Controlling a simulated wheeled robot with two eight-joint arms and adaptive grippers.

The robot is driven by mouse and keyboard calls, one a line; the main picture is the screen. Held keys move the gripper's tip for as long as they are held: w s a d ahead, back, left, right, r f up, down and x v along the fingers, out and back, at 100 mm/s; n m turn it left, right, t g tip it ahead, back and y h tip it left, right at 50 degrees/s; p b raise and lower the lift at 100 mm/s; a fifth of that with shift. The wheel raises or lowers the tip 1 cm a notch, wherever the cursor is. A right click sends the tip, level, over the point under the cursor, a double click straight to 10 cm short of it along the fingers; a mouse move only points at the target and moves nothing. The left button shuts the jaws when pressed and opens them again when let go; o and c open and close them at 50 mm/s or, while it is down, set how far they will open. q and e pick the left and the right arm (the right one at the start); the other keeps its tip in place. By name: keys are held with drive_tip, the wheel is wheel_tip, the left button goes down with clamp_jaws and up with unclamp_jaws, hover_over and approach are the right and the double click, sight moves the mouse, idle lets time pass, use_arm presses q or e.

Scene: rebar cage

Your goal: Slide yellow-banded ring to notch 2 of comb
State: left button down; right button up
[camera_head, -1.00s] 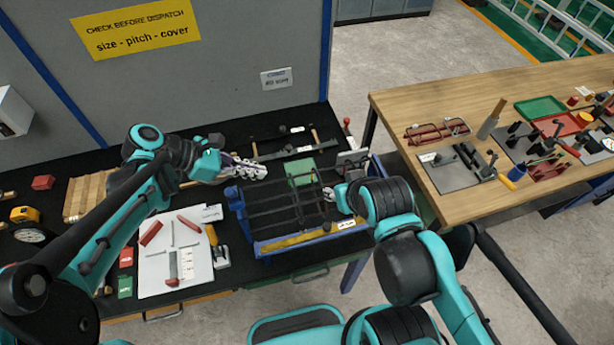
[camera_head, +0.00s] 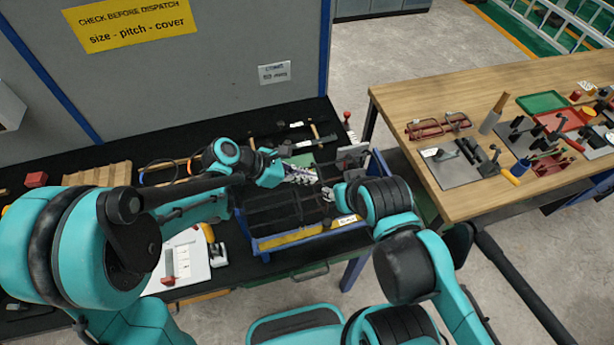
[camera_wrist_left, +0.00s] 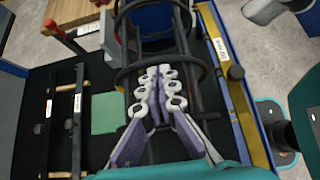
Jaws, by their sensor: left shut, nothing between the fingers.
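The rebar cage (camera_head: 285,212) lies in a blue-edged fixture on the black bench, its dark long bars crossed by hoops. In the left wrist view a dark ring (camera_wrist_left: 198,72) curves around the bars by my fingertips. A yellow strip (camera_head: 290,239) runs along the fixture's near side, also in the left wrist view (camera_wrist_left: 240,110); I cannot tell the comb's notches. My left gripper (camera_head: 312,175) is shut and empty over the cage (camera_wrist_left: 165,72). My right gripper (camera_head: 330,193) is at the cage's right end, its jaws unclear.
A white sheet (camera_head: 190,262) with tools is at the left front. A wooden table (camera_head: 400,97) with trays stands to the right, across a floor gap.

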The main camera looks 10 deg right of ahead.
use_arm(q)
drive_tip(key=shift+d, duration=0.1)
drive_tip(key=shift+d, duration=0.65)
use_arm(e)
drive_tip(key=shift+f, duration=0.25)
